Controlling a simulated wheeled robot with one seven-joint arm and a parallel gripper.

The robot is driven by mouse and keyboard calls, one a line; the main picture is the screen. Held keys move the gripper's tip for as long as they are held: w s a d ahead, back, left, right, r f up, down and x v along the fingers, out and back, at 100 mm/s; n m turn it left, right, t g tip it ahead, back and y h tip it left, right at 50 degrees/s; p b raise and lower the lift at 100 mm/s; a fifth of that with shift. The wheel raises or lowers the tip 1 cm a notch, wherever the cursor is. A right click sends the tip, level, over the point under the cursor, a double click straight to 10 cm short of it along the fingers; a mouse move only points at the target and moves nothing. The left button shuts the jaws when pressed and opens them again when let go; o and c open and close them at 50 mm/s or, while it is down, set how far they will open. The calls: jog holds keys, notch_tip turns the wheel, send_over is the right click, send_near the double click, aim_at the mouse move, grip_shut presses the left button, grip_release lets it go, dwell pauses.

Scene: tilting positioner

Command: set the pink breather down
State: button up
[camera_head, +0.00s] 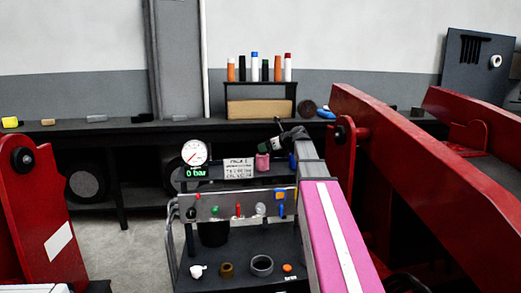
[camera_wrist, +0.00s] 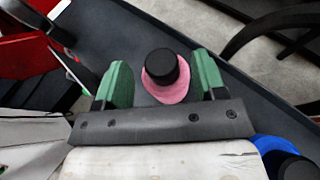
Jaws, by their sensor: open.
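The pink breather (camera_wrist: 170,88) has a pink body and a black round top. In the wrist view it stands between the two green fingers of my gripper (camera_wrist: 160,62), with a visible gap on the left and a narrower one on the right. The fingers are open. In the head view the pink breather (camera_head: 262,162) is on the dark upper shelf of the cart, right of the white sign. My gripper (camera_head: 273,143) is just above it there, small and partly hidden by my wrist.
A blue part with a black top (camera_wrist: 275,150) is close to the right of my gripper. A pressure gauge (camera_head: 194,153) and a white sign (camera_head: 238,169) stand left on the shelf. A panel with coloured knobs (camera_head: 237,206) is below. Red positioner frames (camera_head: 420,170) flank the cart.

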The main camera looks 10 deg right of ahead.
jog(key=v, duration=0.7)
